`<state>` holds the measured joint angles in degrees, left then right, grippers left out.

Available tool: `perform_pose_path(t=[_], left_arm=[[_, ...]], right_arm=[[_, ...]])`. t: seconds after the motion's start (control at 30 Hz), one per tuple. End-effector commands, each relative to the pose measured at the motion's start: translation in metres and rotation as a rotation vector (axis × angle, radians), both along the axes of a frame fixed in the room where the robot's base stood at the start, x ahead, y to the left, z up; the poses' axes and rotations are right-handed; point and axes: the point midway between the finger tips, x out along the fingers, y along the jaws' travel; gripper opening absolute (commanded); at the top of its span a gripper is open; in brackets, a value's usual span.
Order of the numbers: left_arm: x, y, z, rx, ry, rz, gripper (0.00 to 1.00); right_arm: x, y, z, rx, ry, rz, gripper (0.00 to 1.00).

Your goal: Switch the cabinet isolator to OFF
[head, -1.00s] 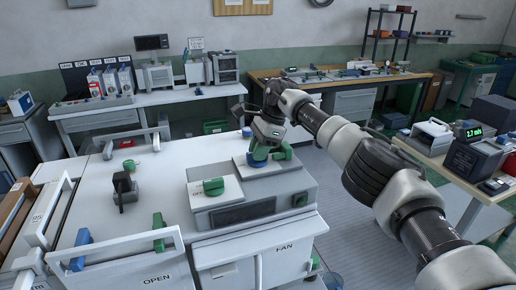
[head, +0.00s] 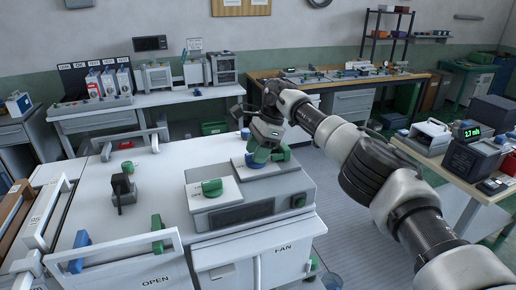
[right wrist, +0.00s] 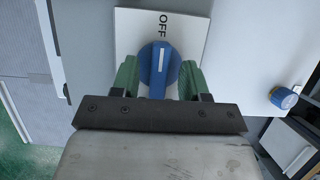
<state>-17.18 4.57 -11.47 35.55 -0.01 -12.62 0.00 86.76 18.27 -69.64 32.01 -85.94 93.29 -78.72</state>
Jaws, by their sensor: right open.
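The isolator is a blue knob (head: 252,161) on a white plate (head: 243,172) on top of the grey cabinet box. In the right wrist view, the blue knob (right wrist: 157,88) has a white line that points toward the word OFF on its white plate (right wrist: 190,30). My right gripper (head: 270,154) is at the knob from above. Its green fingers (right wrist: 158,80) are open, one on each side of the knob. Whether they touch it I cannot tell. In the head view the gripper partly hides the knob. My left gripper is not in view.
A second plate with a green knob (head: 212,187) sits left of the isolator. A small blue knob (head: 246,133) stands behind it. A black upright handle (head: 123,187) and blue and green levers stand farther left on the cabinet top. Bare top lies between them.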

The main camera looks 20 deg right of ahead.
Motion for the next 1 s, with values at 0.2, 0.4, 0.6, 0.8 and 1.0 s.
perform_pose_path(t=[0.2, 0.4, 0.6, 0.8, 1.0], left_arm=[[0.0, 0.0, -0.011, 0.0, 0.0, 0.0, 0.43], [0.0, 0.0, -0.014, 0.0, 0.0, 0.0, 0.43], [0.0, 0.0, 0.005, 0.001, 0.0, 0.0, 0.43], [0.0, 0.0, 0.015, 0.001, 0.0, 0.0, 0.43], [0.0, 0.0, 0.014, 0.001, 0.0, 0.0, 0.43]], right_arm=[[0.001, -0.008, 0.017, 0.0, -0.004, -0.002, 0.45], [0.002, -0.023, 0.059, 0.001, -0.002, -0.004, 0.45], [0.002, -0.035, 0.092, 0.001, 0.0, -0.002, 0.45], [0.002, -0.041, 0.1, 0.0, -0.001, -0.001, 0.45], [0.002, -0.042, 0.1, 0.0, -0.001, 0.001, 0.45]])
